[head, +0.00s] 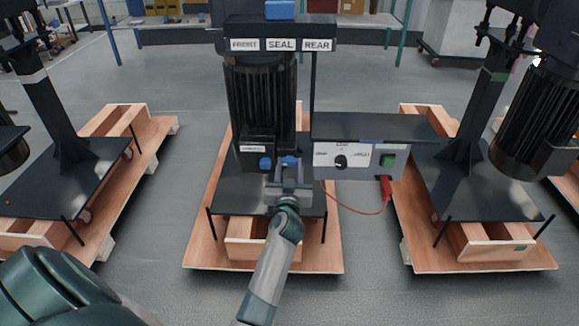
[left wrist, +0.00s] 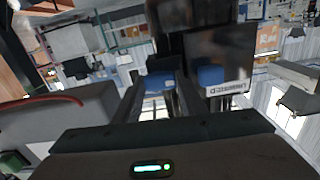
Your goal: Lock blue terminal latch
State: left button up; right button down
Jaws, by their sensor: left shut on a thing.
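A dark motor (head: 262,95) stands on a black plate on the middle pallet, with a black terminal box (head: 258,145) low on its front. Two blue latches sit at the box's lower edge: a left one (head: 265,163) and a right one (head: 290,160). My left gripper (head: 289,170) is shut on the right blue latch, which shows between the fingers in the left wrist view (left wrist: 158,82). The other blue latch is beside the fingers there (left wrist: 210,76), free. The fingers partly hide the gripped latch, so its exact angle cannot be told. My right gripper is not in view.
A grey control box (head: 360,160) with a black knob, green button and red plug (head: 386,188) stands right of the gripper. A red cable (head: 345,207) runs from it toward the motor. A sign bar (head: 280,45) is above. Pallets with other machines stand at both sides.

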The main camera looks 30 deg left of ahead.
pick_arm(q)
jog(key=m, duration=0.5)
jog(key=shift+m+p, duration=0.4)
jog(key=m, duration=0.3)
jog(key=shift+r+m+p, duration=0.1)
jog(key=shift+m+p, duration=0.2)
jog(key=m, duration=0.2)
jog(key=shift+m+p, duration=0.3)
jog(key=shift+m, duration=0.1)
jog(key=m, duration=0.3)
jog(key=shift+p, duration=0.4)
jog(key=shift+m, duration=1.1)
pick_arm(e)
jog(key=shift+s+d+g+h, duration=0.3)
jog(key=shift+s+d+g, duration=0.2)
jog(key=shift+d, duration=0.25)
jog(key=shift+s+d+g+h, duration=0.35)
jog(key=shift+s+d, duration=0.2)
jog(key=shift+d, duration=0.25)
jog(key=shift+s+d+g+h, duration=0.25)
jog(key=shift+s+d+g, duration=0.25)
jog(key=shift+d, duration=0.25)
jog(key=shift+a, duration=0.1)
